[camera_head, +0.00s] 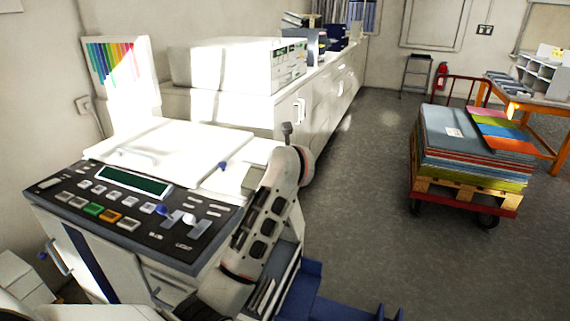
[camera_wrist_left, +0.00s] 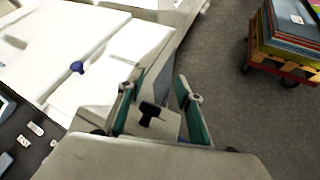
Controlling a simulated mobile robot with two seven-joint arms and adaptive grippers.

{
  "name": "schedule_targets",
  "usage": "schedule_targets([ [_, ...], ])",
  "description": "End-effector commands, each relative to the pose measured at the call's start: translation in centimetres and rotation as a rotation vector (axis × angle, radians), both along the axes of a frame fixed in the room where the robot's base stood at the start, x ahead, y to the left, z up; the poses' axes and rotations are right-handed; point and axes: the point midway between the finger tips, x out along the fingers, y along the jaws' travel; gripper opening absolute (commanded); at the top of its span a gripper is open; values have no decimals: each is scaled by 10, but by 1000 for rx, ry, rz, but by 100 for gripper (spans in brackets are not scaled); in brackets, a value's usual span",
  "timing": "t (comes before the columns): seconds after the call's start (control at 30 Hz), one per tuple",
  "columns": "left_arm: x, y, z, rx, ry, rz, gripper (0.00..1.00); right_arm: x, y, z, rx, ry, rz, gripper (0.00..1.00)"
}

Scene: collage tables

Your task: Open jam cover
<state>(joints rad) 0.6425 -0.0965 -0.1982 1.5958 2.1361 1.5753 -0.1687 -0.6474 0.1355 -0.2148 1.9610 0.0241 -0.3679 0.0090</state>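A large white machine with a dark control panel (camera_head: 130,195) stands at the left. A grey panel (camera_wrist_left: 168,125) at its right end carries a dark knob (camera_wrist_left: 149,112); I take this panel to be the jam cover, though no label shows. In the head view my left arm hides much of that end. My left gripper (camera_wrist_left: 157,92) is open, its two green-padded fingers apart on either side of the knob. Whether they touch it I cannot tell. The fingers do not show clearly in the head view. My right gripper is not in view.
A blue knob (camera_wrist_left: 77,67) sits on the white top cover (camera_wrist_left: 105,80). A blue tray (camera_head: 310,285) lies low to the right of the machine. White cabinets (camera_head: 315,95) run behind. A loaded cart (camera_head: 465,192) stands right; the floor between is clear.

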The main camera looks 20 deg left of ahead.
Motion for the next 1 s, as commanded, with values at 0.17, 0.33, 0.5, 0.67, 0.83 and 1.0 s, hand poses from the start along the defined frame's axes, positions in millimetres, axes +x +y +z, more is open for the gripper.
schedule_targets([
  [0.17, -1, -1, 2, -1, -1, 0, 35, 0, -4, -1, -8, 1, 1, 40],
  [0.33, -15, -8, 10, -2, -3, -1, 35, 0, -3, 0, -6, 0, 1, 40],
  [0.5, -38, -19, 23, -2, -3, -1, 35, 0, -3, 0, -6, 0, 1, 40],
  [0.67, -54, -26, 32, -1, -1, -2, 35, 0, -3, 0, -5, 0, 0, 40],
  [0.83, -60, -28, 36, 0, 0, -1, 35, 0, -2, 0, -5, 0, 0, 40],
  [1.0, -60, -28, 36, 2, 0, -1, 35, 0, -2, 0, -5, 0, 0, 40],
])
